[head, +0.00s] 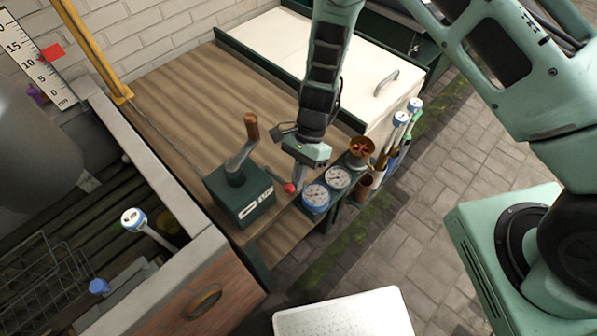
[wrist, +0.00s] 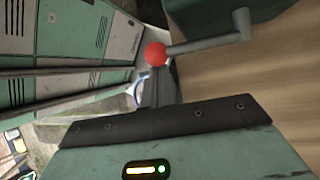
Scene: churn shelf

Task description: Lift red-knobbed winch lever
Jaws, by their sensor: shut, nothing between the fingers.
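The winch is a dark green box (head: 240,192) with a white label, standing on the wooden bench. A grey crank with a brown handle (head: 251,128) rises from its top. The lever's red knob (head: 290,188) is at the box's right, near the bench's front edge. In the wrist view the red knob (wrist: 156,53) ends a grey lever arm (wrist: 205,45) running right. My gripper (head: 298,182) points down beside the knob. In the wrist view its shut fingers (wrist: 157,80) reach the knob's lower edge, with nothing between them. I cannot tell whether they touch it.
Two round gauges (head: 327,186) and a copper-coloured funnel-like part (head: 360,150) sit close right of my gripper. Several blue-capped tools (head: 400,118) stand beyond. A white panel with a handle (head: 340,62) lies behind. The wooden bench top (head: 175,90) is clear at back left.

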